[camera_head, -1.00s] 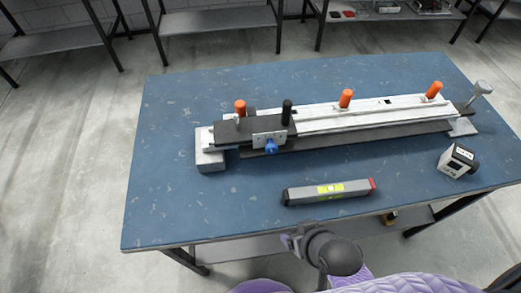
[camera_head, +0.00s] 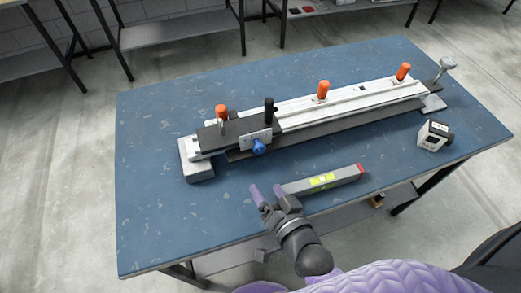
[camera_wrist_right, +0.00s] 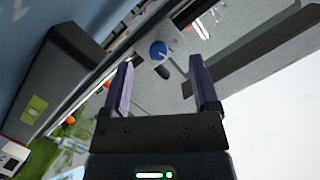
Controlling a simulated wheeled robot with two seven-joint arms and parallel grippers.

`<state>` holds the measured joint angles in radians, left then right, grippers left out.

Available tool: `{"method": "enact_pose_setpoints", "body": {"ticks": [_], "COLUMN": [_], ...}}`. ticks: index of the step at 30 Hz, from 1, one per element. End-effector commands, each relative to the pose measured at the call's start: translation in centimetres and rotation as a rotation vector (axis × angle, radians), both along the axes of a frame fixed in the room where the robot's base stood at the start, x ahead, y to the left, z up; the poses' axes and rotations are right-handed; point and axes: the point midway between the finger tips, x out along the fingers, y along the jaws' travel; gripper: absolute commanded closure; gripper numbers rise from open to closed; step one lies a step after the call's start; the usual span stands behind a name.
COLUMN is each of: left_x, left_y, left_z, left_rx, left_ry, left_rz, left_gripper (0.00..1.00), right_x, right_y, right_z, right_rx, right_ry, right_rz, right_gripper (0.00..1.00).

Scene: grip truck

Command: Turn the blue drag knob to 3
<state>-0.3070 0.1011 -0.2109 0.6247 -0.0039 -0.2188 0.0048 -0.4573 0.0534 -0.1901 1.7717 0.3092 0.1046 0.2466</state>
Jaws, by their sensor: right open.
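The blue drag knob (camera_head: 259,146) sits on the front face of the grip truck (camera_head: 240,133), near its left end. In the right wrist view the knob (camera_wrist_right: 158,49) is ahead of the fingers and slightly above the gap between their tips. My right gripper (camera_head: 266,191) is open and empty. It is in front of the truck, over the front part of the table, apart from the knob. The fingers (camera_wrist_right: 162,66) are spread in the wrist view. No scale number on the knob can be read. My left gripper is not in view.
The long track (camera_head: 350,97) carries orange handles (camera_head: 323,89) and a black handle (camera_head: 269,110). A grey spirit level (camera_head: 322,181) lies beside my right gripper. A small white boxed device (camera_head: 433,135) stands at the right of the blue table (camera_head: 150,225). The table's left part is clear.

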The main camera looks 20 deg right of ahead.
Motion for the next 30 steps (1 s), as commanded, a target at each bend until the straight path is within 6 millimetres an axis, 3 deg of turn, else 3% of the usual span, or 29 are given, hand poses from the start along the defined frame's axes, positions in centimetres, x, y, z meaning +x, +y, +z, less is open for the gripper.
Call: {"method": "enact_pose_setpoints", "body": {"ticks": [8, 21, 30], "left_x": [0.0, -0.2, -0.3], "left_y": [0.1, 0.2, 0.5], "left_z": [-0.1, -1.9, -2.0], "left_rx": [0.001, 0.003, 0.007], "left_ry": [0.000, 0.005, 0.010], "left_rz": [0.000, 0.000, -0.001], "left_gripper": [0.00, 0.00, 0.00], "right_x": [0.4, 8.6, 9.8], "right_y": [-1.6, -1.3, -1.3], "right_z": [0.8, 0.8, 0.9], "right_rx": [0.127, 0.126, 0.125], "right_ry": [-0.201, -0.202, -0.200], "right_rz": [-0.147, -0.147, -0.146], "right_gripper": [0.22, 0.22, 0.22]}}
